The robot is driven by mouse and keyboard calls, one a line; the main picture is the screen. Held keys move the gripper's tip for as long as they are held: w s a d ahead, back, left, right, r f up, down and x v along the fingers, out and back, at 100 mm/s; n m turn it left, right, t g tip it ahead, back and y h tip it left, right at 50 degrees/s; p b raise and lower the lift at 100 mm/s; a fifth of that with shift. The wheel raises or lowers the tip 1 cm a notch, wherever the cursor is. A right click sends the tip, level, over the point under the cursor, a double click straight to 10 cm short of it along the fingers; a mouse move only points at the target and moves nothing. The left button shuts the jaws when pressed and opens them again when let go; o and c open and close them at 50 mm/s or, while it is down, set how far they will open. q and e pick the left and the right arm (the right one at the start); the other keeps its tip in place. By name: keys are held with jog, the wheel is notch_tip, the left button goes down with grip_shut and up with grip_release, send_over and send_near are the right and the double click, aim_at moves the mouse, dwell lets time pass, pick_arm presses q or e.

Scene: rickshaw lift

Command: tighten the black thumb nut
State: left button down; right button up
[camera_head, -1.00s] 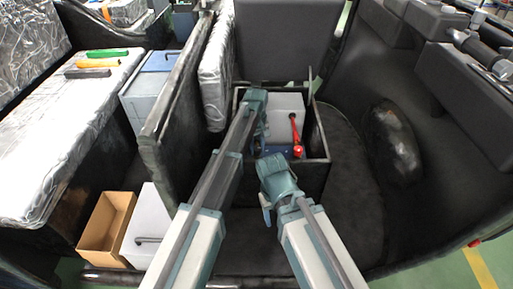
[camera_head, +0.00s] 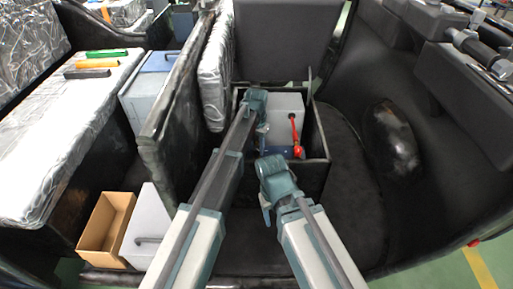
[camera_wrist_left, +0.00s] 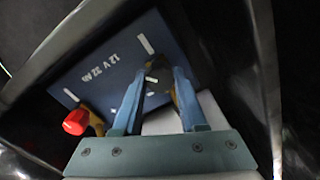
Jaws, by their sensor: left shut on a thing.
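In the left wrist view, a blue battery (camera_wrist_left: 100,80) marked "12 V 22 Ah" lies under my left gripper (camera_wrist_left: 158,78). The gripper's fingers close on a small dark piece, the black thumb nut (camera_wrist_left: 152,79), at the battery's terminal. Most of the nut is hidden by the fingertips. A red cap (camera_wrist_left: 76,122) sits on the other terminal, to the left. In the head view, my left gripper (camera_head: 262,135) reaches down into a black compartment, where the nut cannot be seen. My right gripper (camera_head: 267,207) hangs in front of the compartment; its fingers are too hidden to judge.
The black compartment (camera_head: 325,150) has walls close around the battery. A light grey box (camera_head: 285,104) with a red cable (camera_head: 293,125) stands inside it. The dark floor to the right is clear.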

aim_at(257, 148)
pick_arm(q)
jog(key=m, duration=0.3)
jog(key=shift+m, duration=2.2)
jog(key=shift+c, duration=2.2)
grip_release()
notch_tip(257, 148, up, 14)
jog(key=p, duration=1.3)
jog(key=shift+p, duration=0.4)
